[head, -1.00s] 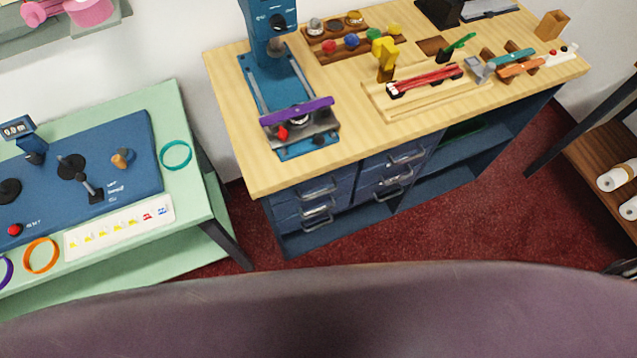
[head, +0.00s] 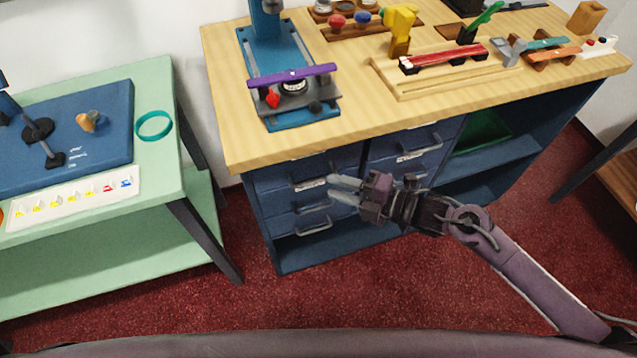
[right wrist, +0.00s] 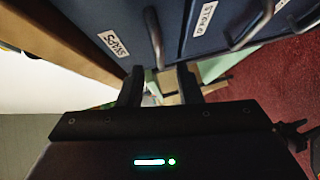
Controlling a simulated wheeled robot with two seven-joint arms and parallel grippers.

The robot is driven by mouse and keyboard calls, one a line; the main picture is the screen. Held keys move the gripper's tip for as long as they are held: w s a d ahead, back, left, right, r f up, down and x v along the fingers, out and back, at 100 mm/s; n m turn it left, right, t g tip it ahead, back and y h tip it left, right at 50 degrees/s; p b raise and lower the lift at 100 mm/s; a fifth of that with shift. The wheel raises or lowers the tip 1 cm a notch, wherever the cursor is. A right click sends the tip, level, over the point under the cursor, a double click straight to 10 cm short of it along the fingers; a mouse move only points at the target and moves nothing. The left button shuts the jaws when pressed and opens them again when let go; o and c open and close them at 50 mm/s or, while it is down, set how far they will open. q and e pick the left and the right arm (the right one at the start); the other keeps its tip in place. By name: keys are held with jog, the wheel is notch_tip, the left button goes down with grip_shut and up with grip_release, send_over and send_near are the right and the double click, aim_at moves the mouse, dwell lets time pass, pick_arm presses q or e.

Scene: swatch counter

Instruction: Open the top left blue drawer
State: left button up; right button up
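The top left blue drawer (head: 272,178) is under the wooden counter's front left and looks shut. Its grey bar handle (head: 311,183) shows beside the tips of my right gripper (head: 333,188). The gripper's two fingers are apart with nothing between them in the head view. In the right wrist view, the labelled drawer front (right wrist: 92,18) and its handle (right wrist: 154,38) lie just ahead of the gap between the open fingers (right wrist: 158,86). I cannot tell if the fingers touch the handle. My left gripper is not in view.
A lower left drawer handle (head: 312,228) and a right column of drawers (head: 412,150) are close by. The wooden counter top (head: 360,115) overhangs the drawers. A green table (head: 160,190) stands to the left. Red carpet (head: 350,285) is clear in front.

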aim_at(317, 180)
jog(key=x, duration=0.6)
jog(key=shift+d, duration=0.1)
grip_shut()
